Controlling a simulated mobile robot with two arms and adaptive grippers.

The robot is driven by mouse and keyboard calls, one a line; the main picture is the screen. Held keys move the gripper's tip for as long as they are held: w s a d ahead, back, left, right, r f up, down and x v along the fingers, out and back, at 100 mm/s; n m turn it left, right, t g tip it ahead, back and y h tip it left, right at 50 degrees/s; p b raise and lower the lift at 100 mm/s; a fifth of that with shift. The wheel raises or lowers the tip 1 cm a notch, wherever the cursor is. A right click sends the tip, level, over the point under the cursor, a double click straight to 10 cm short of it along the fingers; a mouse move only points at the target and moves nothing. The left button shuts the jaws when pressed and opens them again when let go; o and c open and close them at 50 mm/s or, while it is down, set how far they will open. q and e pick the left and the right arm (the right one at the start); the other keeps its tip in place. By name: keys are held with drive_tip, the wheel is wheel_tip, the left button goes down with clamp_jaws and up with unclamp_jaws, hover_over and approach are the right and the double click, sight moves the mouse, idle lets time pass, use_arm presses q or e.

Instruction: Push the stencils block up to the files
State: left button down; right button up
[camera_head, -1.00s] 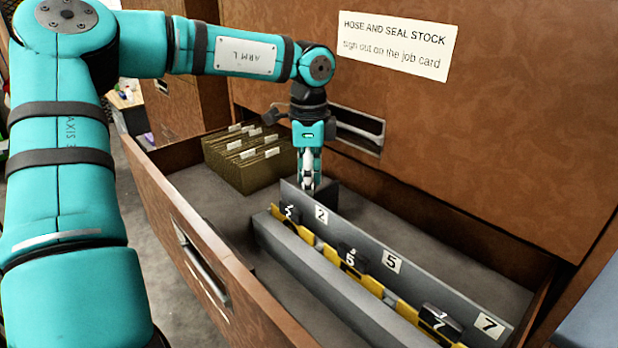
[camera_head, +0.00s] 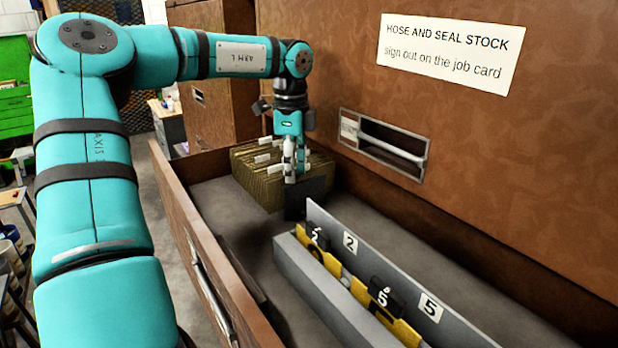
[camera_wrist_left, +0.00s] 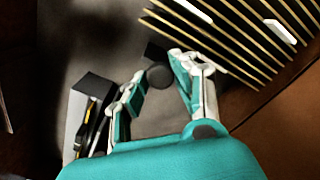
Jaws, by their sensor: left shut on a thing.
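My left gripper (camera_head: 290,178) points down at the block. In the left wrist view its fingers are shut on a dark round knob (camera_wrist_left: 158,76). My right gripper is not in view.
A grey rack (camera_head: 325,285) with yellow strips and black number stencils lies nearer in the open drawer (camera_head: 185,230). Its tall back wall bears labels 2 and 5. The cabinet front with the stock sign (camera_head: 450,55) rises on the right. Drawer floor is bare beside the rack.

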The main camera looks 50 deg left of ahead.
use_arm(q)
drive_tip(key=shift+s+a, duration=0.1)
drive_tip(key=shift+a, duration=0.65)
drive_tip(key=shift+r, duration=0.15)
drive_tip(key=c, duration=1.5)
unclamp_jaws()
drive_tip(key=shift+o, duration=1.1)
drive_tip(key=shift+a, duration=0.15)
wheel_tip(320, 180, up, 12)
drive_tip(key=shift+s, duration=0.1)
